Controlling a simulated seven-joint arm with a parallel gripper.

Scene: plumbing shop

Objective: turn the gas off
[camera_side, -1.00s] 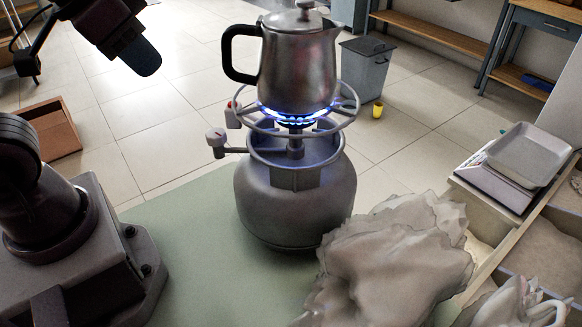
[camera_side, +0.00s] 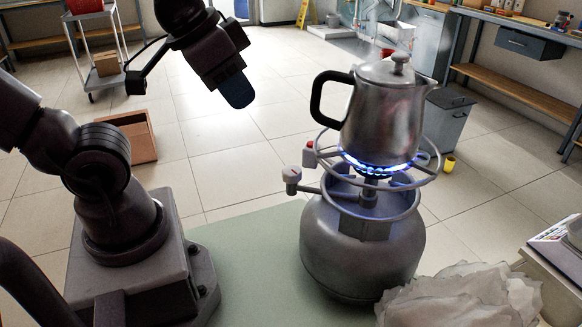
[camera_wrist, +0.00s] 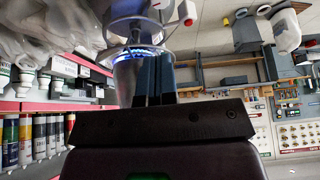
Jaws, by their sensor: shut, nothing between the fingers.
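A steel kettle (camera_side: 384,112) stands on the ring of a grey gas cylinder (camera_side: 360,245). A blue flame (camera_side: 376,163) burns under it. A pale knob (camera_side: 291,175) sits on a stem at the cylinder's left side, with a small red-marked part (camera_side: 309,157) just behind it. My gripper (camera_side: 238,92) is shut and empty, up and left of the knob, apart from everything. In the wrist view its fingers (camera_wrist: 154,80) cover part of the kettle (camera_wrist: 129,82); the flame (camera_wrist: 143,53) shows too. The knob's setting cannot be read.
The cylinder stands on a green mat (camera_side: 250,255). A crumpled grey-white cloth or bag (camera_side: 465,297) lies at its front right. A scale (camera_side: 558,240) is at the right edge. A box (camera_side: 137,137) and a bin (camera_side: 450,120) stand on the floor. Air between gripper and knob is clear.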

